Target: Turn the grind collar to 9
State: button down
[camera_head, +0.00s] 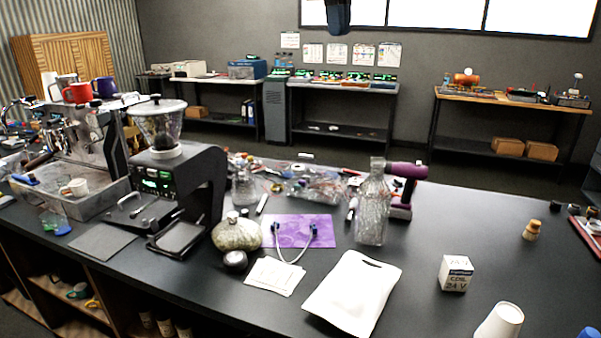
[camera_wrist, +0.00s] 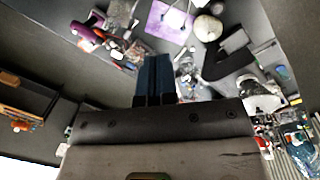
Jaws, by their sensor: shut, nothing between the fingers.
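The black coffee grinder (camera_head: 205,175) stands left of centre on the dark workbench, with a clear hopper (camera_head: 158,122) on top and small green lit displays on its front. The grind collar (camera_head: 165,152) seems to be the dark ring area under the hopper; any numbers on it are too small to read. My gripper (camera_head: 338,30) hangs at the top edge of the head view, high up and far from the grinder. In the wrist view, my gripper (camera_wrist: 153,78) has its dark blue fingers together and empty. The grinder (camera_wrist: 228,62) shows there as a dark shape, apart from the fingers.
An espresso machine (camera_head: 75,140) with cups on top stands left of the grinder.

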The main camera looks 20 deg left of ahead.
jog(key=w+a+n, duration=0.2)
jog(key=a+n, duration=0.1)
jog(key=a, duration=1.2)
jog(key=n+h, duration=0.2)
jog(key=n, duration=0.3)
send_over(147, 207)
jog(key=w+d, duration=0.3)
notch_tip(147, 207, down, 8)
jog(key=s+a+f+n, duration=0.2)
jog(key=s+a+f, duration=0.3)
jog(key=s+a, duration=0.65)
notch_tip(147, 207, down, 18)
jog(key=w+a, duration=0.1)
jog(key=w, duration=0.1)
jog(key=shift+a+h, duration=0.25)
jog(key=shift+h, duration=0.05)
jog(key=w+d+f, duration=0.1)
jog(key=d+f, duration=0.5)
jog(key=f, duration=0.4)
jog(key=shift+w+d, duration=0.15)
jog(key=shift+d, duration=0.25)
